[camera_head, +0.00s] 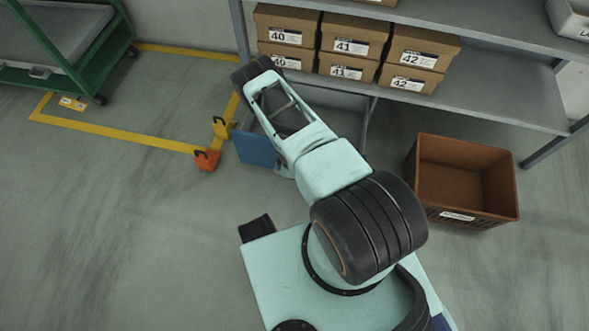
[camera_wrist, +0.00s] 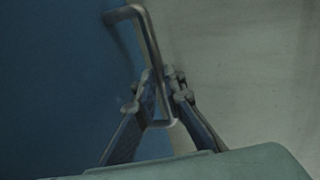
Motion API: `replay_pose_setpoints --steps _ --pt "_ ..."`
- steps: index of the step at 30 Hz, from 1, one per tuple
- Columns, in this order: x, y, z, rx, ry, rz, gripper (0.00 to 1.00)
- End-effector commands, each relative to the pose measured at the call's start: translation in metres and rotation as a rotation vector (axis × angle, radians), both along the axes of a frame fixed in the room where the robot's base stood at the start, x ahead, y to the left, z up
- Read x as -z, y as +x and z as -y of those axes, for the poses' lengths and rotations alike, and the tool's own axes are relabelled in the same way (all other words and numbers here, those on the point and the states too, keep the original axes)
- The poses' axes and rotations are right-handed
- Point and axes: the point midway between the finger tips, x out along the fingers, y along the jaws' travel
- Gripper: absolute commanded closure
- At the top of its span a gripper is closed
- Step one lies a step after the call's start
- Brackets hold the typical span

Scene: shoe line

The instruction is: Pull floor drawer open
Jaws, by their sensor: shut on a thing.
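The floor drawer's blue front (camera_head: 256,150) shows low under the shelf rack in the head view, partly covered by my arm. In the wrist view the blue front (camera_wrist: 60,70) fills the left side, with a bent metal bar handle (camera_wrist: 146,35) standing off it. My gripper (camera_wrist: 163,88) is shut on the lower part of this handle, its two fingers on either side of the bar. In the head view my gripper and the handle are hidden behind my arm. How far the drawer is out cannot be told.
A brown open crate (camera_head: 462,180) stands on the floor at the right. Shoe boxes (camera_head: 345,45) sit on the rack's grey shelf (camera_head: 500,95). An orange padlock-like item (camera_head: 207,160) and a yellow one (camera_head: 221,128) lie left of the drawer. A green cart (camera_head: 115,50) stands far left.

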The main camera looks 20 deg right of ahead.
Motion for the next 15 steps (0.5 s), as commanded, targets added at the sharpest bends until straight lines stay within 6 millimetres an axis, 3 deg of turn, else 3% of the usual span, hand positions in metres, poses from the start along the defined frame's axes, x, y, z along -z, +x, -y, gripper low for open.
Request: replay_pose_setpoints --steps 15 --pt "0.0005 -0.0050 -0.0030 0.000 0.000 -0.001 1.00"
